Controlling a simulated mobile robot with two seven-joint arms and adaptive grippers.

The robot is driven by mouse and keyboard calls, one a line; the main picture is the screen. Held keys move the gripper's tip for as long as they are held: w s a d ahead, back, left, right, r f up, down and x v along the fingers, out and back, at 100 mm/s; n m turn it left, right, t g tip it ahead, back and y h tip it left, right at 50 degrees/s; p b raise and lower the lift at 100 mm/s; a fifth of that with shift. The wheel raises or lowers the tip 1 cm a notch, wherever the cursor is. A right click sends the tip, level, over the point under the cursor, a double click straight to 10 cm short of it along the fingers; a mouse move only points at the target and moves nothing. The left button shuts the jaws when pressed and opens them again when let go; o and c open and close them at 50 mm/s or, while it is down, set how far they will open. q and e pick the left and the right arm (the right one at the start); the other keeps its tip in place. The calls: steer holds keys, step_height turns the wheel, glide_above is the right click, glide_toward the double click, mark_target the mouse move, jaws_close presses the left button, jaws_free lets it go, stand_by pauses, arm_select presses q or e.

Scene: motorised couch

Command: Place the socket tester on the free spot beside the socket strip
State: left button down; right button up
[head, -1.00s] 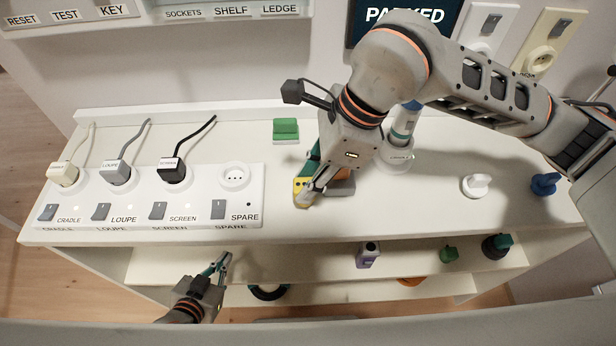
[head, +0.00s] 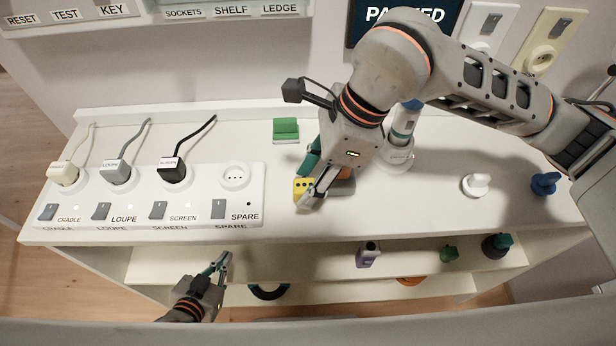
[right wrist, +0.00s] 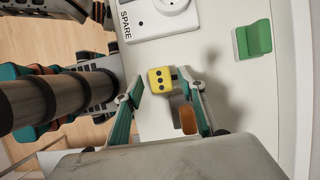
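The socket tester, a small yellow block with dark dots (head: 303,187), sits on the white counter right of the socket strip (head: 150,195), a gap apart from it. It also shows in the right wrist view (right wrist: 160,79). My right gripper (head: 307,184) is low over the counter with its fingers spread on either side of the tester. In the right wrist view there is a clear gap on the left finger's side; the other fingertip is close, and contact is unclear. My left gripper (head: 220,262) is below the counter's front edge, apparently empty, its finger gap unclear.
A green block (head: 286,130) stands behind the tester. An orange-and-grey item (head: 345,182) is partly hidden by my right gripper. White (head: 476,185) and blue (head: 545,183) knobs stand further right. Plugs with cables fill the strip's three left sockets. Bare counter lies in front.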

steer(key=b+v, duration=0.1)
steer(key=v, duration=1)
steer(key=shift+r, duration=0.35)
steer(key=shift+d, duration=0.15)
